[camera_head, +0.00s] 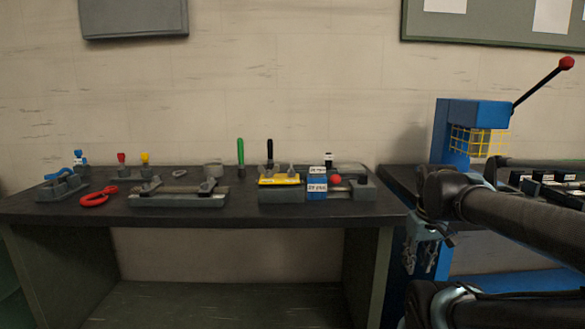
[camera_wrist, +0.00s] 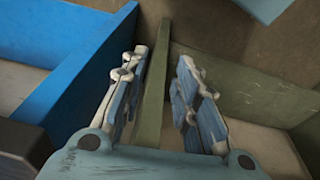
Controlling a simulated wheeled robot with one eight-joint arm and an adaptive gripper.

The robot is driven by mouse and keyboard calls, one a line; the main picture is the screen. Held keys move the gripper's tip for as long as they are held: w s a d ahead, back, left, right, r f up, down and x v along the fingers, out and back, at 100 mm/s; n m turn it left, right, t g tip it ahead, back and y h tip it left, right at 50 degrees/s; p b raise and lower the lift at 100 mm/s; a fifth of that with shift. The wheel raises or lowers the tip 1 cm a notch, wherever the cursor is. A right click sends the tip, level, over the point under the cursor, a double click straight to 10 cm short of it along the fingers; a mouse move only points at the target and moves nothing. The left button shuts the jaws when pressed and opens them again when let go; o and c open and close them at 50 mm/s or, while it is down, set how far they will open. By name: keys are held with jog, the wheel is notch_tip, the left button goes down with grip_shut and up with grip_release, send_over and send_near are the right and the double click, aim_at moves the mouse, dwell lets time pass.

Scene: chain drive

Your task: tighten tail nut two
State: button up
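My gripper (camera_head: 421,258) hangs at the right of the head view, beyond the right end of the dark bench, fingers pointing down. In the wrist view my gripper (camera_wrist: 160,105) has its two fingers wide apart, with nothing visibly held between the pads. A narrow greenish divider (camera_wrist: 153,85) shows between the fingers; I cannot tell how far below them it is. On the bench stand a long grey fixture (camera_head: 178,200) and a grey block with a yellow strip (camera_head: 280,181). I cannot pick out tail nut two in either view.
The bench (camera_head: 240,215) also carries red pliers (camera_head: 98,197), a green-handled tool (camera_head: 240,152) and blue labelled blocks (camera_head: 317,184). A blue press (camera_head: 468,115) with a red-knobbed lever stands at the right.

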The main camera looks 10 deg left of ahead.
jog(key=w+a+r+n, duration=0.3)
jog(key=w+r+n, duration=0.15)
jog(key=r, duration=0.25)
jog(key=w+a+r+n, duration=0.4)
jog(key=r+n, duration=0.1)
jog(key=r, duration=0.1)
notch_tip(320, 180, up, 22)
jog(key=n+g, duration=0.2)
jog(key=n, duration=2.4)
send_over(291, 164)
notch_tip(291, 164, down, 16)
jog(key=shift+w+f, duration=0.1)
jog(key=shift+f, duration=0.05)
jog(key=shift+d, duration=0.1)
grip_shut()
